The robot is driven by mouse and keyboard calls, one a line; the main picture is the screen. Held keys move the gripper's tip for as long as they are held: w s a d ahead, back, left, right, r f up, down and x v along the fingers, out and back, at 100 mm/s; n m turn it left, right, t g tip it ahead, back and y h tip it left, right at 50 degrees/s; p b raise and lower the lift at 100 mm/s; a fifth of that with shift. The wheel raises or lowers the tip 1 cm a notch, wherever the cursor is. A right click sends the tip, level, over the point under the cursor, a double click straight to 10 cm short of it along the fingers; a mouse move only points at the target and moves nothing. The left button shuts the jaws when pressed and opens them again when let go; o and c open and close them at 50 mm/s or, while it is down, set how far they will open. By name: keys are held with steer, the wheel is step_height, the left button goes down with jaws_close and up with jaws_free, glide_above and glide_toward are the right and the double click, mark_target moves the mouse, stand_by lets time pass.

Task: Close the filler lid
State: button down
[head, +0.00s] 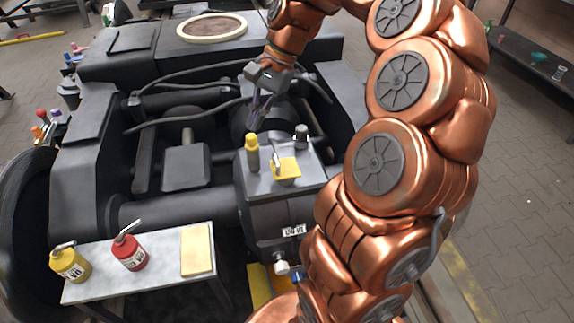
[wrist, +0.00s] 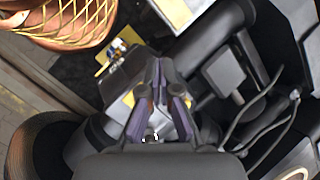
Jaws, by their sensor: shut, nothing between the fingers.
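The dark gearbox housing (head: 285,212) stands in the middle of the head view. On its top are a yellow square flap (head: 287,170) with a small grey upright piece beside it, a yellow-topped cylinder (head: 252,153) and a dark round cap (head: 301,136). The yellow flap looks like the filler lid; its exact angle is too small to tell. My gripper (head: 256,120) is shut and empty, pointing down above and behind the yellow cylinder, apart from the flap. In the wrist view its purple fingers (wrist: 161,68) hide part of the housing.
A small table (head: 150,262) at front left holds a yellow oil can (head: 70,264), a red oil can (head: 130,250) and a yellow pad (head: 197,250). Black hoses (head: 190,87) cross the bogie behind the housing. A tap (head: 281,266) juts from the housing's front.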

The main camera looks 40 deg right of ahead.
steer(key=w+d+f+m+t+y+b, duration=0.1)
steer(key=w+d+f+m+t+b, duration=0.2)
steer(key=d+f+m, duration=0.6)
steer(key=m+b, duration=0.2)
steer(key=b, duration=0.2)
glide_toward(286, 167)
steer(key=a+f+b, duration=0.1)
steer(key=w+a+f+b, duration=0.1)
steer(key=a, duration=0.1)
steer(key=shift+w+a+f+b, duration=0.2)
steer(key=shift+w+a+b, duration=0.1)
steer(key=shift+b, duration=0.1)
steer(key=shift+w+a, duration=0.35)
steer(key=shift+a, duration=0.35)
steer(key=shift+a, duration=0.1)
